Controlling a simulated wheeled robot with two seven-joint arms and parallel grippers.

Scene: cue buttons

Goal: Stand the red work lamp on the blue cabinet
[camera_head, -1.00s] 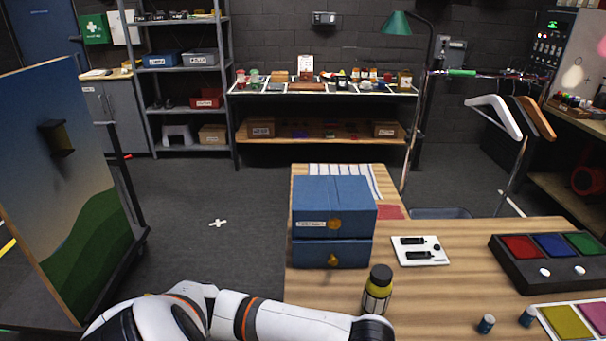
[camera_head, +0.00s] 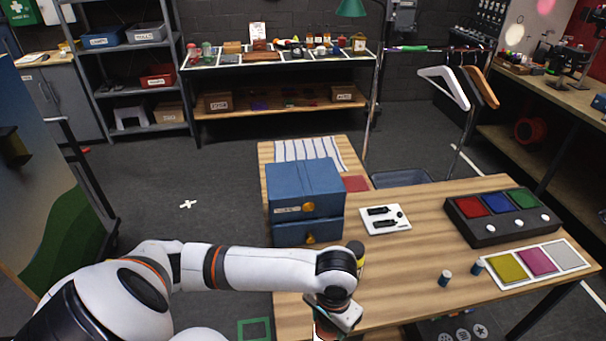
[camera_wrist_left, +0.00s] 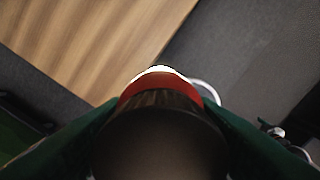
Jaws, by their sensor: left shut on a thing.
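The blue cabinet (camera_head: 300,187) stands on the wooden table, with two stacked drawers and yellow knobs; its top is bare. My left gripper (camera_head: 325,320) is low at the table's near edge, in front of the cabinet. It is shut on the red work lamp (camera_head: 322,330), of which only a small reddish part shows at the bottom of the head view. In the left wrist view the lamp (camera_wrist_left: 160,88) shows as a dark round body with a red band and a bright white rim, between the green fingers. My right gripper is not in view.
A white switch plate (camera_head: 385,219), a button box (camera_head: 500,222) and two small blue-topped cylinders (camera_head: 445,278) are on the table (camera_head: 400,300). A striped cloth (camera_head: 308,150) lies behind the cabinet.

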